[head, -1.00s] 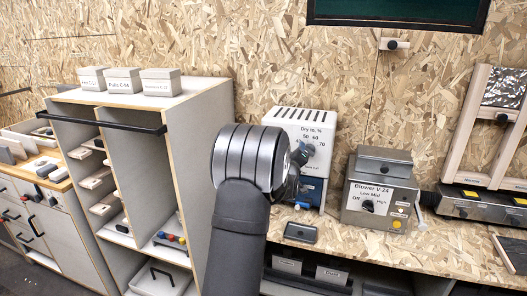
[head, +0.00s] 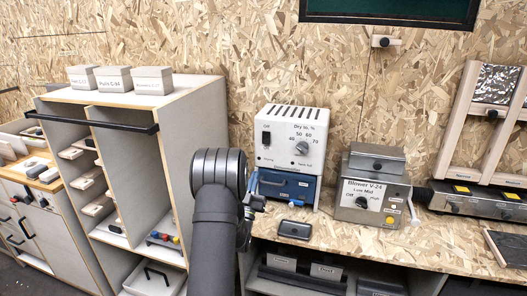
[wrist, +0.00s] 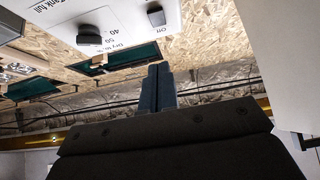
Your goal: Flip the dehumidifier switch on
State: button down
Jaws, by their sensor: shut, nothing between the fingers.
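The dehumidifier is a white box (head: 291,137) with a "Dry to, %" dial (head: 302,147) at the right of its face. A black switch (head: 266,138) sits at the left, under an "Off" label. I cannot tell its position for sure. In the wrist view the white face (wrist: 113,22) is at the upper left, with the dial (wrist: 90,38) and the switch (wrist: 155,15). My gripper (wrist: 160,88) is shut and empty, apart from the face. In the head view my arm largely hides it, low and left of the dehumidifier.
A blue drawer unit (head: 285,187) is under the white box. A dark flat object (head: 295,229) lies on the bench in front. The "Blower V-24" box (head: 374,196) stands to the right. A tall shelf cabinet (head: 190,130) stands on the left. Open bench (head: 345,250) lies in front.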

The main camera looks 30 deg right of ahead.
aim_at(266, 142)
dwell(0.4)
jog(key=shift+w+d+f+x, duration=0.2)
jog(key=shift+f+x, duration=0.2)
jog(key=shift+x, duration=1.7)
jog(key=shift+w+d+f+x, duration=0.25)
jog(key=shift+f+x, duration=0.1)
jog(key=shift+x, duration=1.8)
jog(key=shift+w+d+f+x, duration=0.2)
jog(key=shift+f+x, duration=0.2)
jog(key=shift+x, duration=1.7)
jog(key=shift+w+d, duration=0.25)
jog(key=shift+a, duration=0.1)
